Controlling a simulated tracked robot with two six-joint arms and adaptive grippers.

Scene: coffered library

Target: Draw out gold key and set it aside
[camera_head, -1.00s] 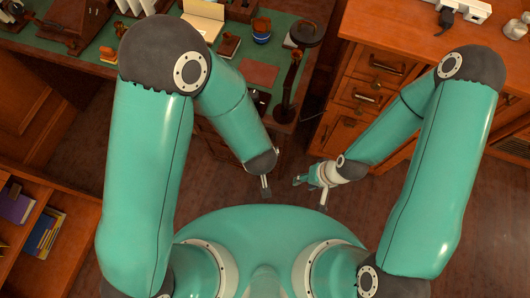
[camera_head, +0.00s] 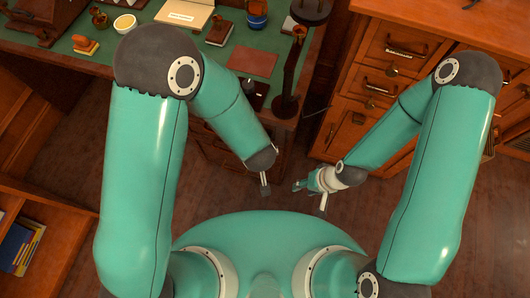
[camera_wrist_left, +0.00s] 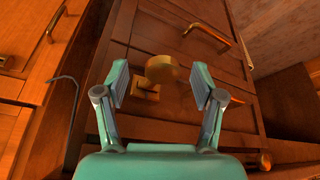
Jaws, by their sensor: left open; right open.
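In the left wrist view, a round gold piece (camera_wrist_left: 162,69), which looks like the gold key's head, stands out from a small square gold plate (camera_wrist_left: 146,90) on a wooden panel. My left gripper (camera_wrist_left: 158,84) is open, with its fingers to either side of the gold piece in the picture; they do not close on it, and the distance is unclear. In the head view my left gripper (camera_head: 265,188) hangs empty near the middle. My right gripper (camera_head: 309,193) is open and empty beside it. I cannot clearly pick out the key in the head view.
A wooden drawer cabinet (camera_head: 345,137) with handles stands at the right. A green-topped desk (camera_head: 165,50) holds stamps, a blue cup (camera_head: 257,14) and a dark stand (camera_head: 290,75). A low shelf (camera_head: 70,235) with books is at left. Floor shows between my arms and the furniture.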

